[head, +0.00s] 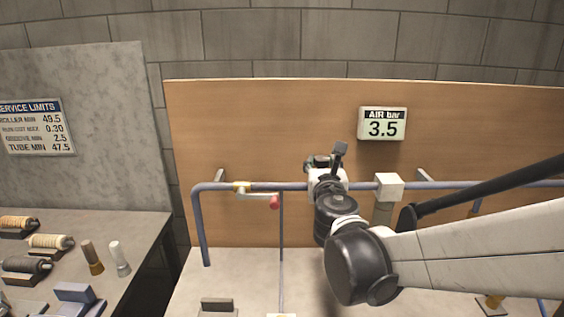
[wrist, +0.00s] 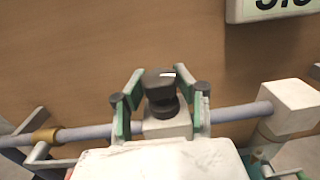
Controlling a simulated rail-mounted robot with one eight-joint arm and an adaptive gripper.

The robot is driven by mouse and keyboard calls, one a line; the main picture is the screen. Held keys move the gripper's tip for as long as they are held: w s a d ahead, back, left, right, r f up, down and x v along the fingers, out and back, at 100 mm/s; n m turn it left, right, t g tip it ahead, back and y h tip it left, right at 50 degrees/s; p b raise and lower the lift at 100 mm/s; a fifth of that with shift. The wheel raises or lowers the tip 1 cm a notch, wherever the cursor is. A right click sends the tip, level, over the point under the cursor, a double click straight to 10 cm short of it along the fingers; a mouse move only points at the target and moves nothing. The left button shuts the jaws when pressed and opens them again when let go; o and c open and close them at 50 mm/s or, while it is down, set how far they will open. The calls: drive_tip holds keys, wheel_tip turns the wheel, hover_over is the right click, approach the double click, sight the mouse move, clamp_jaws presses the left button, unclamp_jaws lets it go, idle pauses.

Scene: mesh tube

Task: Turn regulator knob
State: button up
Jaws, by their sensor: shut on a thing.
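The regulator knob (wrist: 160,86) is dark, with a small white mark on top, and sits on a pale block on the blue pipe. My gripper (wrist: 160,96) is around it in the wrist view, with one green-and-grey finger on each side, shut on the knob. In the head view my gripper (head: 325,163) is at the pipe, left of a white box, and my wrist largely hides the knob. The air display (head: 382,124) on the wooden panel reads 3.5 bar.
The blue pipe (head: 262,187) runs across the panel (head: 270,125). A valve with a red-ended handle (head: 274,202) is on its left part. A white box (head: 389,186) is close to the right of my gripper. Rollers (head: 50,241) lie on the left bench.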

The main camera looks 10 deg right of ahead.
drive_tip(key=shift+n+y, duration=0.4)
drive_tip(key=shift+y, duration=0.3)
drive_tip(key=o, duration=1.2)
drive_tip(key=shift+s, duration=0.1)
drive_tip(key=shift+s+a, duration=0.2)
drive_tip(key=shift+s, duration=1.75)
drive_tip(key=shift+s+a, duration=0.25)
drive_tip(key=shift+s, duration=1.75)
drive_tip(key=shift+s+a, duration=0.2)
drive_tip(key=shift+s, duration=1.75)
